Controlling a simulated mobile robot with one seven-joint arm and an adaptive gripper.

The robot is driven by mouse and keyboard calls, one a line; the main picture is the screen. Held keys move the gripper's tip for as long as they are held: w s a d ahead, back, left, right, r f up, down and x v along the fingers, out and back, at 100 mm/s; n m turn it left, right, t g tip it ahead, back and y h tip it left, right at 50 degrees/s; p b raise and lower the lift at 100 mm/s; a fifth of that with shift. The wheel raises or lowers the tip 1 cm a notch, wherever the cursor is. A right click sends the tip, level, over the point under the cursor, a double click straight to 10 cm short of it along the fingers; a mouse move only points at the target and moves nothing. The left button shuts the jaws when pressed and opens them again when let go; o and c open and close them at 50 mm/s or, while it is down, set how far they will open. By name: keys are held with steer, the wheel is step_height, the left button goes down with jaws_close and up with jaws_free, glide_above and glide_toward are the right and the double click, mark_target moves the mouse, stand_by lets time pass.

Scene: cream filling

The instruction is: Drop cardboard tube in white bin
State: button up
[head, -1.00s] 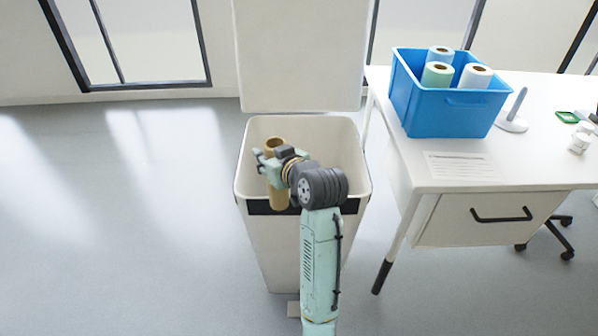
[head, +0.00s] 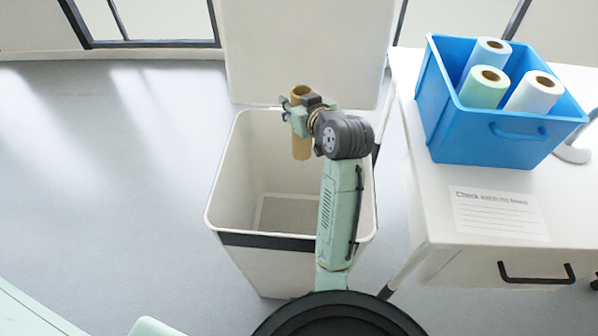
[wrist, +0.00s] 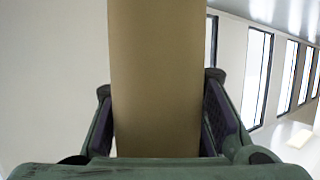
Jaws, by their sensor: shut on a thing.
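The cardboard tube (head: 301,146) is brown and upright, held by my gripper (head: 298,112) over the open white bin (head: 228,180). In the wrist view the tube (wrist: 157,80) stands between the two fingers of my gripper (wrist: 158,120), which are shut on it. In the head view the tube's lower part shows against the inside of the bin, toward its back right. The bin's lid (head: 300,50) stands raised behind it. The bin's floor shows empty where it is visible; my arm hides the right part of the bin.
A white table (head: 415,150) stands to the right of the bin. On it are a blue crate (head: 480,140) with three paper rolls (head: 485,85) and a printed sheet (head: 498,213). The floor to the left of the bin is clear.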

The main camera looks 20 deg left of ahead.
steer(key=f+b, duration=0.3)
steer(key=f, duration=0.1)
steer(key=f+b, duration=0.2)
steer(key=shift+s+b, duration=0.25)
steer(key=shift+b, duration=0.05)
steer(key=shift+r, duration=0.1)
steer(key=o, duration=1.3)
steer(key=v, duration=1.2)
